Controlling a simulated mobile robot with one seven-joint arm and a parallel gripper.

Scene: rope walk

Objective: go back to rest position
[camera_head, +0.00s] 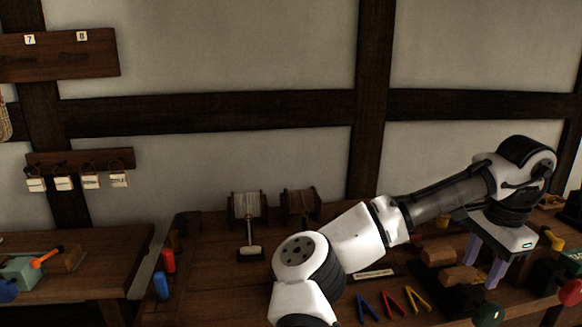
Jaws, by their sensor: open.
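My gripper (484,264) hangs at the end of my arm on the right side of the head view, over the right part of the workbench (215,290). Its two purple-grey fingers point down and stand apart. I see nothing held between them. Wooden blocks (455,275) lie behind or just beside the fingers; I cannot tell how close they are. My white and grey arm reaches from the bottom middle up to the right and hides part of the bench.
Blue, red and yellow V-shaped tools (391,302) lie at the bench front. Two spools (247,206) and a mallet (250,252) are at the back. Red (168,261) and blue (161,285) cylinders stand at the left edge. Another table (110,245) is at left, with a gap between.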

